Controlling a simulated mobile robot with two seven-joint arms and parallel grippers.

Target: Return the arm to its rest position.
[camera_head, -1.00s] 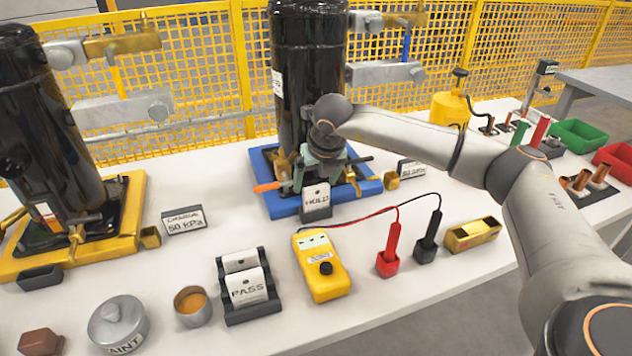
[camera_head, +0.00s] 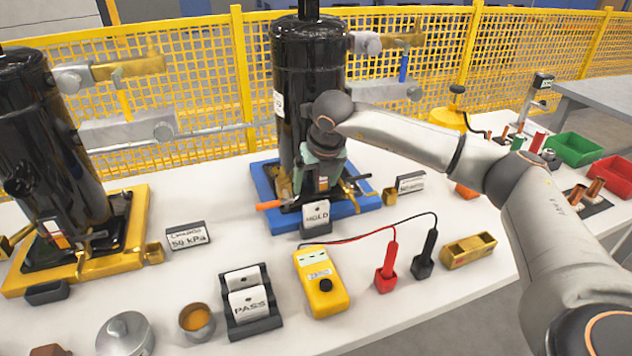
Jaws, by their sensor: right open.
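My right arm (camera_head: 405,138) comes in from the right and reaches across the table to the black compressor (camera_head: 310,85) on the blue pallet (camera_head: 352,209). My right gripper (camera_head: 320,185) points down in front of the compressor's lower body, just above and behind the HOLD tag (camera_head: 316,215). It is open. Its fingertips are small and partly hidden, and I cannot tell whether they touch anything. My left gripper is not in view.
A second black compressor (camera_head: 45,140) stands on a yellow pallet (camera_head: 130,250) at left. A yellow meter (camera_head: 321,283), red probe (camera_head: 387,270), black probe (camera_head: 425,258), brass box (camera_head: 467,250) and PASS rack (camera_head: 248,302) stand in front. Green (camera_head: 575,145) and red (camera_head: 612,176) bins are at right.

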